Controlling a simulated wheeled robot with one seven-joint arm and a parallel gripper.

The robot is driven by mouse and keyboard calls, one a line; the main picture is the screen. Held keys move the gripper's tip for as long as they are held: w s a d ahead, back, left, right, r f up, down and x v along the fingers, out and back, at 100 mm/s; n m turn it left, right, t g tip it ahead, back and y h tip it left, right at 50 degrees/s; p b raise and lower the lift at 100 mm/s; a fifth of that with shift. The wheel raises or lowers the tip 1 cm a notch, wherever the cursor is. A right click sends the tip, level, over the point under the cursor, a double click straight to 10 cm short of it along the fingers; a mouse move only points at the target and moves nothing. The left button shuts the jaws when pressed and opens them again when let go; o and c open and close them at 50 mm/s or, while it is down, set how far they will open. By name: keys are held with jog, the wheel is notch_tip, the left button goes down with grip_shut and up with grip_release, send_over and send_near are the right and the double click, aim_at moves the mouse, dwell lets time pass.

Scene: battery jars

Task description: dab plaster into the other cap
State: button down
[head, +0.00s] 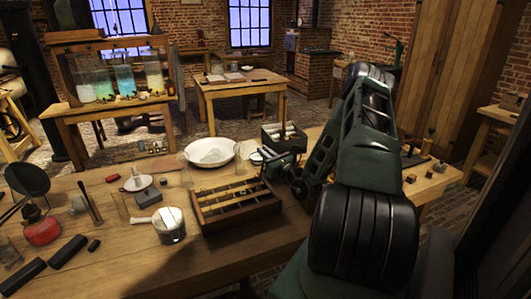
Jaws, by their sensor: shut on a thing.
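A wide white bowl (210,152) with pale powder, which looks like plaster, stands on the workbench left of my gripper. My gripper (272,157) is low over the bench, between the bowl and my arm. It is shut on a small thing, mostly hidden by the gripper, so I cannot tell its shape. A small pale round piece (256,158) shows at the gripper's left side; I cannot tell if it is a cap or whether it touches the gripper. No cap can be made out for certain.
A wooden tray (238,212) with slats lies in front of my gripper. A dark box (270,134) with pale cylinders stands behind it. A pot (170,232) with pale contents, a red burner (42,230) and dark bars (68,251) are left. Small blocks stand right of my arm.

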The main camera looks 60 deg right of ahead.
jog(key=shift+f+b, duration=0.6)
jog(key=shift+f, duration=0.45)
dwell(0.9)
jog(key=shift+r, duration=0.1)
dwell(0.7)
jog(key=shift+r+p, duration=3.3)
jog(key=shift+r, duration=0.5)
jog(key=shift+f, duration=0.1)
